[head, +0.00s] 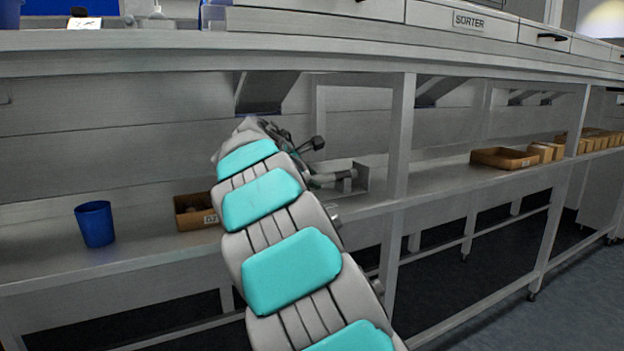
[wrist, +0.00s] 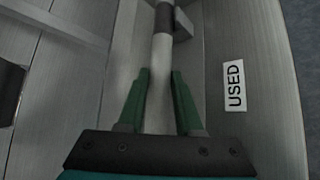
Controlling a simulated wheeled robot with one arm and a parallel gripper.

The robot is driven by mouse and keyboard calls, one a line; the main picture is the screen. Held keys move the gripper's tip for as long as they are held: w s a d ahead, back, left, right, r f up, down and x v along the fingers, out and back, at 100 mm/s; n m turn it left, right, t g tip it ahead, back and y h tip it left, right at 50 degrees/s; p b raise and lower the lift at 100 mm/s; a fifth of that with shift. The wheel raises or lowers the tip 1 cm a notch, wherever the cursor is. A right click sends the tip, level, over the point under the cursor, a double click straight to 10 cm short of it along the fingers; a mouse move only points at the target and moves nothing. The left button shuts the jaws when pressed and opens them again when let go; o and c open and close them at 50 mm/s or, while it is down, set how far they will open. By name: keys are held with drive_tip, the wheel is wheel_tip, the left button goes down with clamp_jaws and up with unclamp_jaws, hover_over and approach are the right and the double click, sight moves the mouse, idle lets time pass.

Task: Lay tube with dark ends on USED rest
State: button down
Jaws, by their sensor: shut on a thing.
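The tube (wrist: 161,55) is pale with a dark band near its far end in the wrist view. My gripper (wrist: 160,76) has its green fingers shut on it, one on each side. The tube's near end is hidden by my gripper. The far end lies at a grey bracket-like rest (wrist: 187,21); I cannot tell whether they touch. A white USED label (wrist: 234,86) is on the grey surface right of the tube. In the head view my gripper (head: 317,181) is on the lower shelf level, with the tube (head: 337,177) pointing right, towards the grey rest (head: 362,179).
A blue cup (head: 95,224) and a brown box (head: 196,212) stand on the lower shelf (head: 130,262) to the left. A shelf post (head: 401,135) rises just right of the rest. A brown tray (head: 504,158) and several small boxes are farther right. The worktop edge overhangs above.

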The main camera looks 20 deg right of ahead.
drive_tip(key=shift+f, duration=0.15)
drive_tip(key=c, duration=0.6)
unclamp_jaws()
drive_tip(key=shift+s+a+r, duration=0.15)
drive_tip(key=shift+a+r, duration=0.05)
drive_tip(key=shift+r, duration=0.15)
drive_tip(key=v, duration=1.1)
drive_tip(key=shift+s+a+r, duration=0.1)
drive_tip(key=shift+s+a, duration=0.05)
drive_tip(key=shift+s, duration=0.05)
